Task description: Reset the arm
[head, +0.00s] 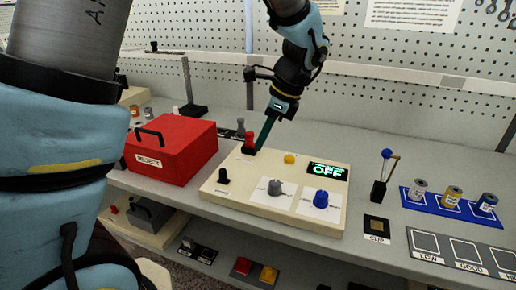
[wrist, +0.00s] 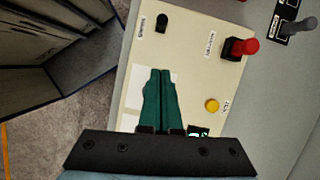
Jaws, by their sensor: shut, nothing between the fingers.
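My gripper (head: 261,146) hangs above the cream control panel (head: 222,189), its teal fingers pointing down. In the wrist view my gripper (wrist: 160,72) has both fingers pressed together, empty. In the head view its tips appear beside the red switch (head: 249,146). The wrist view shows the red switch (wrist: 240,47) apart from the fingers, up and to the right. A yellow button (wrist: 212,105) is right of the fingers, and a black switch (wrist: 161,22) is above them. The fingers and gripper body hide part of the panel, including most of the display in the wrist view.
The panel display (head: 326,171) reads OFF, near a grey knob (head: 275,187) and a blue knob (head: 321,199). A red box (head: 172,152) stands close on the left. A blue spool tray (head: 438,208) and a post with a blue ball (head: 379,190) are on the right.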

